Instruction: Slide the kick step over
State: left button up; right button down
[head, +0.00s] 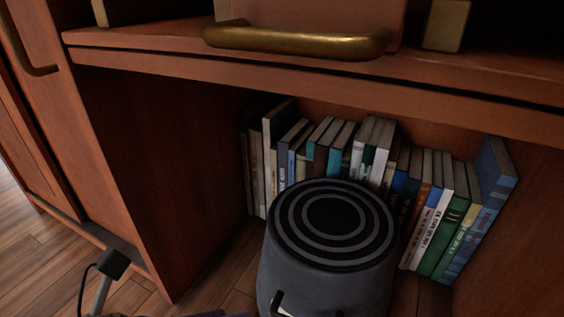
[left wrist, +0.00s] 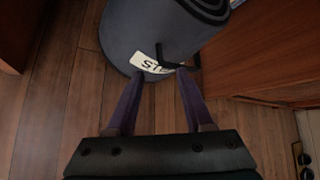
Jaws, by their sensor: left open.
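The kick step (head: 333,250) is a grey round drum with a black top marked by pale rings. It stands on the wooden floor in front of the books, partly under the desk-like overhang. A black handle shows low on its near side, cut by the bottom edge of the head view. In the left wrist view the kick step (left wrist: 150,32) fills the top, with a white label and the black handle. My left gripper (left wrist: 160,73) is open, its two purple fingers pointing at the label and handle. Whether they touch is unclear. My right gripper is not in view.
A row of books (head: 345,150) stands behind the kick step. A wooden panel (head: 165,180) closes the left side, and a shelf with a brass handle (head: 297,41) hangs above. Bare floor (left wrist: 55,100) lies left of the step in the wrist view.

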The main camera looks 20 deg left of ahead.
aim_at(273, 303)
pick_arm(q)
jog(key=b+x, duration=0.4)
jog(key=x, duration=0.6)
jog(key=shift+w+a+b, duration=0.1)
jog(key=shift+w+b, duration=0.05)
jog(key=shift+b, duration=0.15)
grip_shut()
dwell(1.1)
